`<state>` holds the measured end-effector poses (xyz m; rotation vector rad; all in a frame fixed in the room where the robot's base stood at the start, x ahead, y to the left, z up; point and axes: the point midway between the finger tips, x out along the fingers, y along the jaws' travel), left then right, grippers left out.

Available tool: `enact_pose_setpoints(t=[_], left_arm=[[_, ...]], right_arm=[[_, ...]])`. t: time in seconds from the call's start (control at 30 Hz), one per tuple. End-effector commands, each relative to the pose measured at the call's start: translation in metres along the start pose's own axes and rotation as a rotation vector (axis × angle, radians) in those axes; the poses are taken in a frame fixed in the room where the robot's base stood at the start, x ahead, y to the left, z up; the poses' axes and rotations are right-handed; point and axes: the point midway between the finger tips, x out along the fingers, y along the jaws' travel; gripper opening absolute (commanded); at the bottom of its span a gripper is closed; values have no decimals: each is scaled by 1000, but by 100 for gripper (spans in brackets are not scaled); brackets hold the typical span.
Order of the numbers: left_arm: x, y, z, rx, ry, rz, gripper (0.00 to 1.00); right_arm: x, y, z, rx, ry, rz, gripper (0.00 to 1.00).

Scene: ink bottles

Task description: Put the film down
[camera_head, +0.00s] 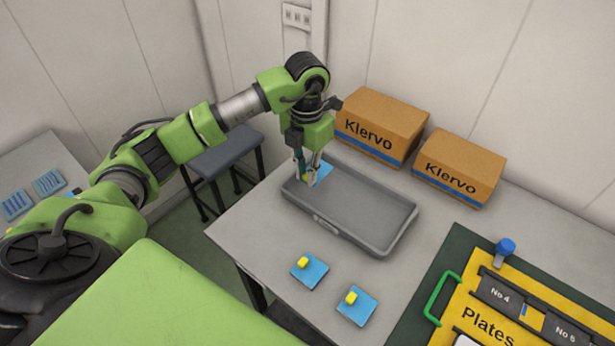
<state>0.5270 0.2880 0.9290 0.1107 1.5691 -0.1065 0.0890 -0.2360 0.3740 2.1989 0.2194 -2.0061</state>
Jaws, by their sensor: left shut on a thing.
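My left gripper (311,181) points down over the left end of a grey tray (365,208). It is shut on a blue film (324,170) that shows partly behind its fingers. The fingers hide much of this film, and I cannot tell whether it touches the tray floor. Two more blue square films, each with a yellow tab, lie on the table in front of the tray: one on the left (315,277) and one on the right (360,313). My right gripper is not in view.
Two brown Klervo boxes, one left (385,112) and one right (465,158), stand behind the tray on the grey table (262,235). A yellow Plates board (468,300) with a green handle and a blue-topped peg (505,247) is at the right. A dark stool (222,155) stands left.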

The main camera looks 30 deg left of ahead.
Motion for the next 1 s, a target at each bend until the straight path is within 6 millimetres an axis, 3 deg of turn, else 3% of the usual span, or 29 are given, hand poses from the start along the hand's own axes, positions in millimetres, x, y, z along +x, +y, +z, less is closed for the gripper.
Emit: enact_pose_setpoints(t=[0.23,0.43,0.97,1.0], left_arm=[[15,5,9,0,4,0,9],[41,4,8,1,2,-1,9],[53,4,9,1,0,1,9],[52,4,9,1,0,0,20]], right_arm=[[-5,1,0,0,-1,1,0],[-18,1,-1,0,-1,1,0],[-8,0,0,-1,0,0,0],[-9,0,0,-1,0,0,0]])
